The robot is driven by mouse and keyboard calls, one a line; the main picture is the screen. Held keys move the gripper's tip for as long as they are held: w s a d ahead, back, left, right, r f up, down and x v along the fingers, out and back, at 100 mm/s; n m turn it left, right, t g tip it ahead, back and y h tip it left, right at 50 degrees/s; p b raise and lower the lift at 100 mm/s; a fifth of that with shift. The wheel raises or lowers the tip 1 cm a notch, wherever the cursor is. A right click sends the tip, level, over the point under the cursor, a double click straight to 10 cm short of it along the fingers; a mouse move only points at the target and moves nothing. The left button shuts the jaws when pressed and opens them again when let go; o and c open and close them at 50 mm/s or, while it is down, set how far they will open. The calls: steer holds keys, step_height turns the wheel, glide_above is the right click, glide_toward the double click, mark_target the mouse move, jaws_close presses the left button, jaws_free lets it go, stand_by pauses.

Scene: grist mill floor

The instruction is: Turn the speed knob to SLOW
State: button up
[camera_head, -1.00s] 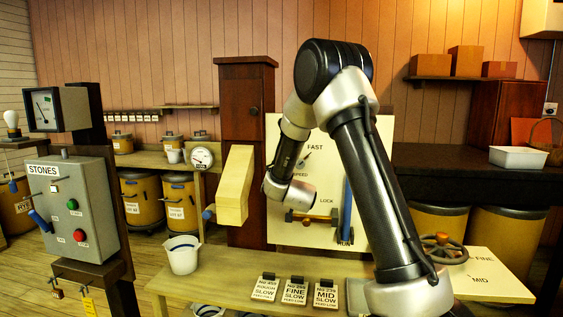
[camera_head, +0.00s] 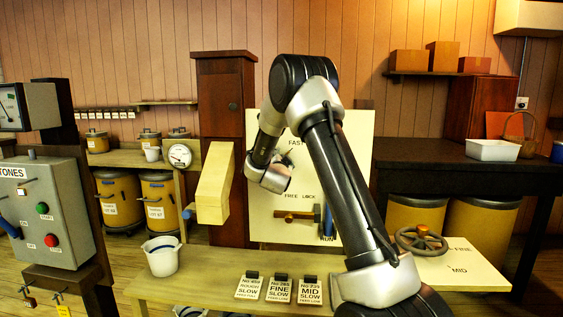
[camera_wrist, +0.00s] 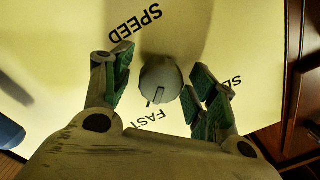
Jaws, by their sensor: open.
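The speed knob (camera_wrist: 160,80) is a round grey knob on the cream panel (camera_head: 352,147), shown close up in the wrist view. A thin mark on it points down in that picture, towards the word FAST. The word SPEED is above it, and the word at right is partly covered, with only SL readable. My gripper (camera_wrist: 159,77) is open, with one finger on each side of the knob. Gaps show between the fingers and the knob. In the head view my arm hides the knob and most of the dial lettering.
Below the dial are a LOCK label and a wooden bar with a blue handle (camera_head: 328,220). A bench (camera_head: 205,287) with several cards and a white bucket (camera_head: 161,256) stands in front. A handwheel (camera_head: 420,240) is at right, and a STONES control box (camera_head: 45,212) at left.

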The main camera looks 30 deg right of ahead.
steer(key=shift+d, duration=0.1)
steer(key=c, duration=1)
steer(key=shift+c, duration=0.2)
steer(key=shift+n, duration=0.4)
steer(key=n, duration=0.3)
steer(key=shift+n, duration=0.4)
steer(key=n, duration=0.8)
steer(key=shift+w+n+g, duration=0.1)
steer(key=shift+n+g, duration=0.2)
steer(key=shift+g, duration=0.1)
steer(key=n, duration=0.4)
steer(key=shift+a+h, duration=0.2)
steer(key=shift+h, duration=0.1)
